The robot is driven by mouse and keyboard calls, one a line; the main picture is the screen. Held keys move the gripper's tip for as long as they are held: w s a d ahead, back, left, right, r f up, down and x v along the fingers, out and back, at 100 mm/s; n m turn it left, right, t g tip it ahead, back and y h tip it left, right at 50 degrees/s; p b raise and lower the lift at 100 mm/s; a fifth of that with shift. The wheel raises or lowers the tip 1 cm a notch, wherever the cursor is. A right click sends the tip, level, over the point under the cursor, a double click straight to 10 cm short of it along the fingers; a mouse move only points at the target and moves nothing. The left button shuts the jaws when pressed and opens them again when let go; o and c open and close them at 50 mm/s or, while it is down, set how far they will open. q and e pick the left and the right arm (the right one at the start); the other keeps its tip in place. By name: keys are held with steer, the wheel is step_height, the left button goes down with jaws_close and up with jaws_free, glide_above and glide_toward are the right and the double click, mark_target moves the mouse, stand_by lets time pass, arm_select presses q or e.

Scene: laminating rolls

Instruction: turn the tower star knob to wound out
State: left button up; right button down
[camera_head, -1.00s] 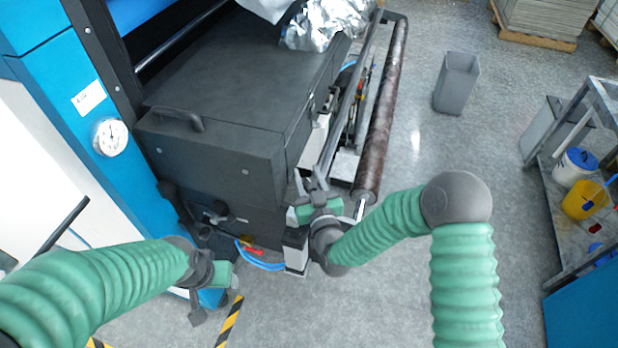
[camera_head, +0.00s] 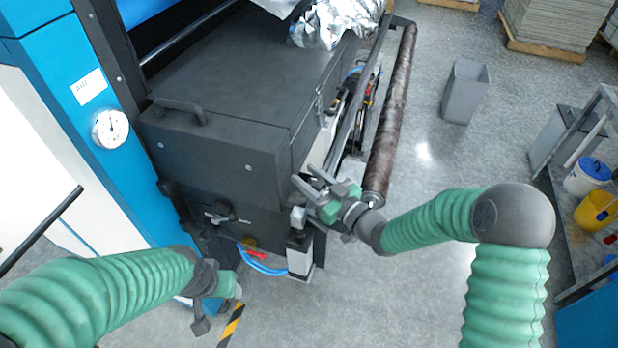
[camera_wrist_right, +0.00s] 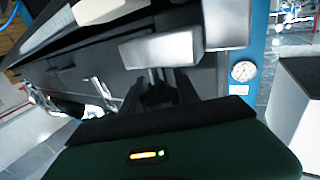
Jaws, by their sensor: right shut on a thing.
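My right gripper (camera_head: 306,181) is at the machine's near right corner, above a grey upright post (camera_head: 299,258). Its two fingers point up and left. The right wrist view shows the dark fingers (camera_wrist_right: 158,96) close around something small and dark below a pale grey block (camera_wrist_right: 160,50). I take this to be the tower star knob; its shape and turn position are mostly hidden. My left gripper (camera_head: 212,300) hangs low at the left, apart from the machine front; its jaw opening is unclear.
A grey bin (camera_head: 464,92) stands on open floor; a shelf cart (camera_head: 575,215) is at right.

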steer(key=c, duration=0.9)
jaws_free()
steer(key=b+v, duration=0.3)
steer(key=v, duration=1.4)
steer(key=shift+w, duration=0.1)
